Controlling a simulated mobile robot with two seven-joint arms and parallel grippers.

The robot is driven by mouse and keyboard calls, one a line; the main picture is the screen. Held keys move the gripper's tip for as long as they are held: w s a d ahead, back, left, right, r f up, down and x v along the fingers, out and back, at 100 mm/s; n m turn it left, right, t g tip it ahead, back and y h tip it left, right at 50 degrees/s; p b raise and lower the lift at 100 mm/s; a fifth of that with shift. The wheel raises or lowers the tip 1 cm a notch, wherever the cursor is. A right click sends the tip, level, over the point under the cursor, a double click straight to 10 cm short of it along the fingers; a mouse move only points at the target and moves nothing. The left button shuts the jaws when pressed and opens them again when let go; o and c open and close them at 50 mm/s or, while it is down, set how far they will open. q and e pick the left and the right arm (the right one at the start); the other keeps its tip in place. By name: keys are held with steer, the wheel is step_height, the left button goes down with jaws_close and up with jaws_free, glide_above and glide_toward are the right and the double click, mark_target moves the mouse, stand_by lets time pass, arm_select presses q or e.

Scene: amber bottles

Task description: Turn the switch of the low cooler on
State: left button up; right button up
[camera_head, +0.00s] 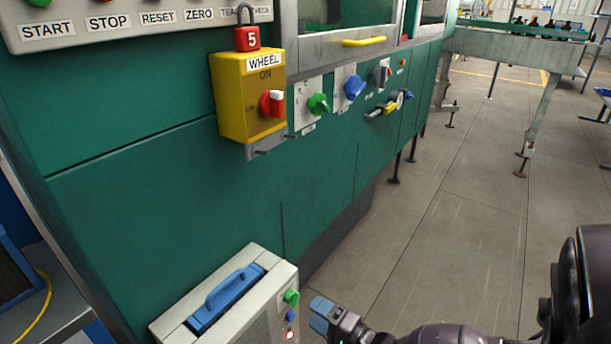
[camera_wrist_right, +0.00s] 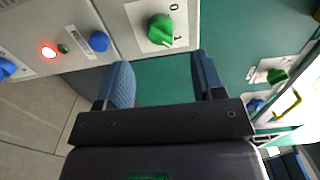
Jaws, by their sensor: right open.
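The low cooler is a pale box (camera_head: 175,330) with a blue handle (camera_head: 232,287) on top, at the bottom of the head view. Its front carries a green switch (camera_head: 291,297), a blue knob (camera_head: 290,316) and a lit red lamp (camera_head: 289,334). In the right wrist view the green switch (camera_wrist_right: 160,29) sits on a white plate with a 0 mark, just beyond my fingertips. My right gripper (camera_head: 322,314) is beside the cooler front, open and empty. Its two blue fingers (camera_wrist_right: 163,82) are apart and point toward the switch, not touching it. My left gripper is out of view.
A green machine wall (camera_head: 150,200) stands behind the cooler. It bears a yellow WHEEL box (camera_head: 232,100) with a red switch and padlock, plus a green knob (camera_head: 318,103) and a blue knob (camera_head: 354,87). Open grey floor (camera_head: 450,240) lies to the right.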

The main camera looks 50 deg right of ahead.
steer(key=s, duration=0.4)
steer(key=shift+s+d, duration=0.1)
steer(key=shift+d, duration=0.05)
stand_by(0.5)
